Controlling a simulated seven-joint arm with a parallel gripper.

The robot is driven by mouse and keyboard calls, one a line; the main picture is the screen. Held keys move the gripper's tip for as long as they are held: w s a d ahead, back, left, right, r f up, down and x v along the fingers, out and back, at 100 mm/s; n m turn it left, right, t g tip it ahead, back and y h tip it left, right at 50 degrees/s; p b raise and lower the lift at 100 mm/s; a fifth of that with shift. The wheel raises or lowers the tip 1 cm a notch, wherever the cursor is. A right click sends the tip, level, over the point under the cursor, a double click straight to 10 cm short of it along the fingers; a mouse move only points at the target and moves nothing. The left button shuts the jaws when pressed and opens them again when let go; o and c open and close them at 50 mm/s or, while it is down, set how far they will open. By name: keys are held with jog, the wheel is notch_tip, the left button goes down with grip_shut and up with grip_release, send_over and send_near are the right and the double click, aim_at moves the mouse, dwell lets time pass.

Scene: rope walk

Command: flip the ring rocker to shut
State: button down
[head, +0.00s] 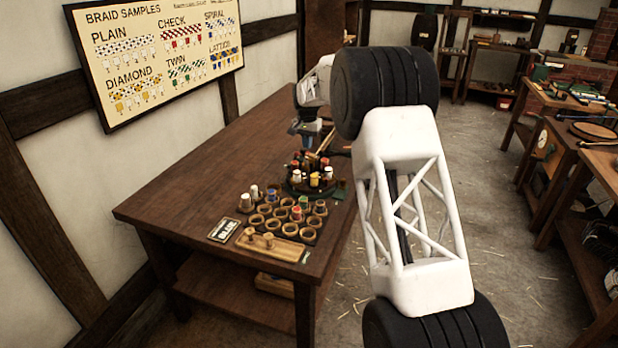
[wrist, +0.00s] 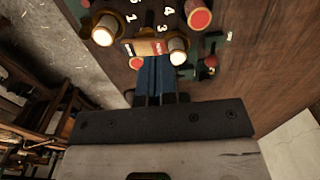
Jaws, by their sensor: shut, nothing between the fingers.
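The round braiding stand (head: 312,183) with several colored bobbins sits on the wooden table in the head view. In the wrist view a small block with a dark end and a red end (wrist: 146,47), which looks like the ring rocker, lies between numbered bobbins. Its lettering and tilt are too small to tell. My gripper (wrist: 156,62) is shut and empty, its blue fingertips right at the block's lower edge. I cannot tell whether they touch it. In the head view my gripper (head: 306,140) is over the far side of the stand, its fingertips partly hidden.
A red-topped one (wrist: 199,16) is above right. In the head view a rack of wooden cups (head: 283,222) stands at the table's near end. The table's left part is clear.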

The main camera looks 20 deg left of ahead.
jog(key=shift+f, duration=1.5)
dwell(0.7)
jog(key=shift+r, duration=4.05)
jog(key=shift+d+r, duration=0.1)
jog(key=shift+d, duration=0.05)
